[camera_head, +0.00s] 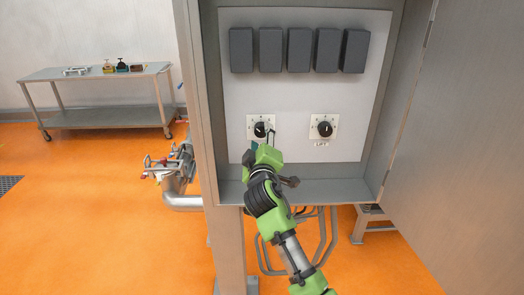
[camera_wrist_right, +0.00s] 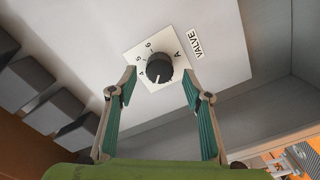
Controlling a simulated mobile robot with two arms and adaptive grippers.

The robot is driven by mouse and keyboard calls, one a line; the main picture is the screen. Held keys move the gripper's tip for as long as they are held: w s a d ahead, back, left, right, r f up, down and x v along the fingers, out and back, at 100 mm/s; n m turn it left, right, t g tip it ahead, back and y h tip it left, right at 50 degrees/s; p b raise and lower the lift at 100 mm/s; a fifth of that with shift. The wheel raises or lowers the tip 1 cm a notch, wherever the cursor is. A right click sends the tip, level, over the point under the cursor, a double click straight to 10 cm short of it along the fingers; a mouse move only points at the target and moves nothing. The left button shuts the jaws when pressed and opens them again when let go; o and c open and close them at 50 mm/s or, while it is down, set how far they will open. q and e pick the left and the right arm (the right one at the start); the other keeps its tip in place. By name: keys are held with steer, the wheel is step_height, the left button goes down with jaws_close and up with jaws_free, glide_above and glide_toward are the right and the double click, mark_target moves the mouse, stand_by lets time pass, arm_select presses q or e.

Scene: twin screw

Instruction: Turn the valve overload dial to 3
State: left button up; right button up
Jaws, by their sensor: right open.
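The valve dial is a round black knob on a square white number plate. In the head view it is the left dial (camera_head: 260,129) of two inside the open cabinet. In the right wrist view the dial (camera_wrist_right: 159,67) sits near the middle, beside a VALVE label (camera_wrist_right: 197,43); 4, 5, 6 and A can be read around it. A pale mark shows on the knob, but I cannot tell its exact setting. My right gripper (camera_head: 262,143) is open and close in front of the dial, its fingers (camera_wrist_right: 158,82) on either side, with nothing gripped. My left gripper is not in view.
A second dial (camera_head: 323,128) sits to the right on the same panel (camera_head: 292,105). Several dark boxes (camera_head: 299,50) line its top. The cabinet door (camera_head: 460,140) stands open at right. A metal cart (camera_head: 100,74) and pipework (camera_head: 175,172) are at left.

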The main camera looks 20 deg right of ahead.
steer(key=v, duration=0.8)
steer(key=shift+s, duration=0.4)
steer(key=shift+a, duration=0.1)
